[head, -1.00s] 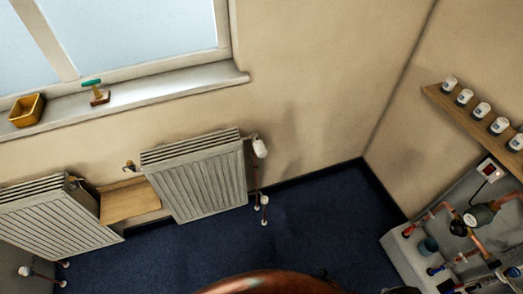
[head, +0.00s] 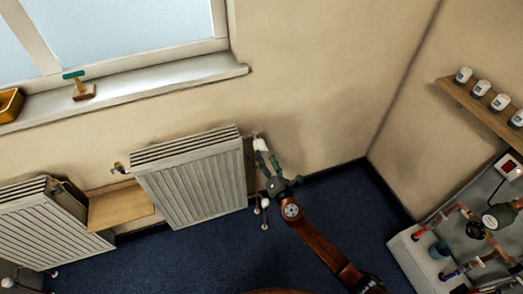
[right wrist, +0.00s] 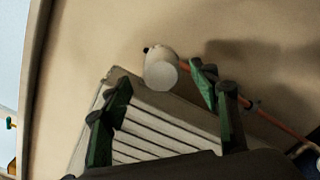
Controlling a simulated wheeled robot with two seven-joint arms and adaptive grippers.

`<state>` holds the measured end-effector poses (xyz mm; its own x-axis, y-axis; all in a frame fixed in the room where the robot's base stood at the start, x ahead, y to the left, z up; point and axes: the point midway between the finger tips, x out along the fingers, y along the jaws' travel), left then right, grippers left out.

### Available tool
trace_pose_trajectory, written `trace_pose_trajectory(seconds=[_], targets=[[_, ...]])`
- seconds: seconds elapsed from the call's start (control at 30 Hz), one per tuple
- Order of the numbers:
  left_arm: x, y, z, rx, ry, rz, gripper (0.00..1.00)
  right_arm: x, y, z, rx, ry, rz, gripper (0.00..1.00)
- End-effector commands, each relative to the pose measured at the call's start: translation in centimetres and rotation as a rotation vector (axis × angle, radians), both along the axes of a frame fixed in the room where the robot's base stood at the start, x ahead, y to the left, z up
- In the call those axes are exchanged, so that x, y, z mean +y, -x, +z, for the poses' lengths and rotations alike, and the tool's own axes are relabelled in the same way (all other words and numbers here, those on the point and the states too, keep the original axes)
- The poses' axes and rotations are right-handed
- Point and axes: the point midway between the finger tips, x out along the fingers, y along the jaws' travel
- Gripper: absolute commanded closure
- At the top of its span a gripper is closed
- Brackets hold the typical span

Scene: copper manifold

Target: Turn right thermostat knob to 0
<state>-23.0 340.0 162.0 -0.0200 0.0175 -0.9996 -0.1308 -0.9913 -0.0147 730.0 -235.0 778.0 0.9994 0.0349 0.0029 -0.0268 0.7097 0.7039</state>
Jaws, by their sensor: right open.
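The right radiator (head: 190,178) hangs on the wall under the window. Its white thermostat knob (head: 260,144) sits at the top right corner, partly hidden by my right gripper (head: 263,155). In the right wrist view the knob (right wrist: 161,70) faces the camera as a white cylinder beyond the fingertips. My right gripper (right wrist: 157,92) is open there, one green-padded finger on each side, with the knob between and ahead of them. I cannot tell whether a finger touches it. Any scale marks on the knob are too small to read. My left gripper is out of view.
A second radiator (head: 48,222) is at the left, with a wooden shelf (head: 118,207) between the two. A sill (head: 170,83) lies above. Several white knobs stand on a wall shelf (head: 476,107) at the right, above pipework. The blue floor (head: 230,250) is clear.

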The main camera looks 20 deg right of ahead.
Motion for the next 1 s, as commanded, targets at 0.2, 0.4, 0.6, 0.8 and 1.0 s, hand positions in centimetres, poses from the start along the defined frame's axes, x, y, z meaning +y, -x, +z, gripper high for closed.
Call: trace_pose_trajectory(seconds=[0.2, 0.4, 0.6, 0.8, 1.0], targets=[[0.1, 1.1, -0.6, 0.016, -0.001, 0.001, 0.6, 0.2, -3.6, -0.2, 0.001, -0.002, 0.001, 0.45], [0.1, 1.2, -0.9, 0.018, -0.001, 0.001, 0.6, 0.1, -5.2, -0.2, 0.002, -0.003, -0.001, 0.45], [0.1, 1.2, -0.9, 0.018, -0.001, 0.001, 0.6, 0.1, -5.4, -0.1, 0.002, -0.004, -0.001, 0.45], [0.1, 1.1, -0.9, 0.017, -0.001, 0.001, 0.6, 0.1, -5.4, -0.1, 0.002, -0.004, -0.001, 0.52], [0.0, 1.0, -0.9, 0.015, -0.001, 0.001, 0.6, 0.1, -5.4, -0.1, 0.002, -0.005, -0.001, 0.65]])
